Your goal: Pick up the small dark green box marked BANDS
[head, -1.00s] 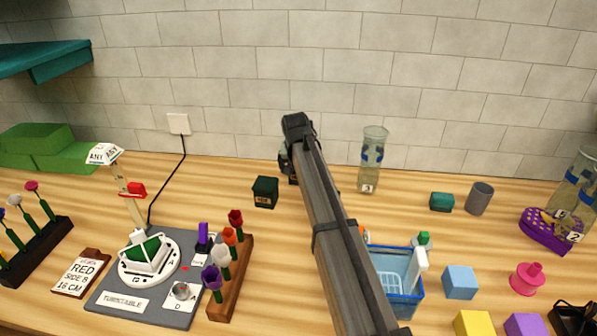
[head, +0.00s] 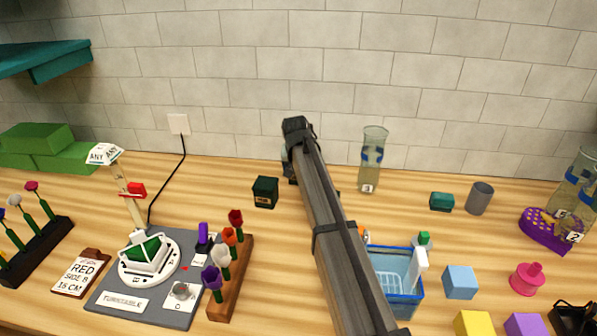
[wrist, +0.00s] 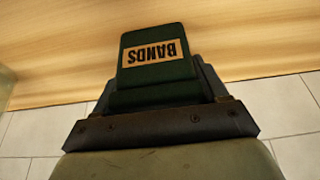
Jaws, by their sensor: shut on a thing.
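The small dark green box marked BANDS (wrist: 155,62) fills the middle of the wrist view, its tan label upside down in that picture. My gripper (wrist: 158,98) is shut on it. In the head view my arm hides most of my gripper, and the held box cannot be made out clearly there. Another dark green box (head: 265,190) with a small label stands on the table just left of my gripper; its label is too small to read surely.
A glass vase (head: 372,160) stands right of my arm, near the wall. A blue basket (head: 405,298) is close to the arm's lower right. A turntable (head: 150,262) and a wooden flower rack (head: 236,275) stand at left. A teal box (head: 441,202) and grey cup (head: 480,198) are farther right.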

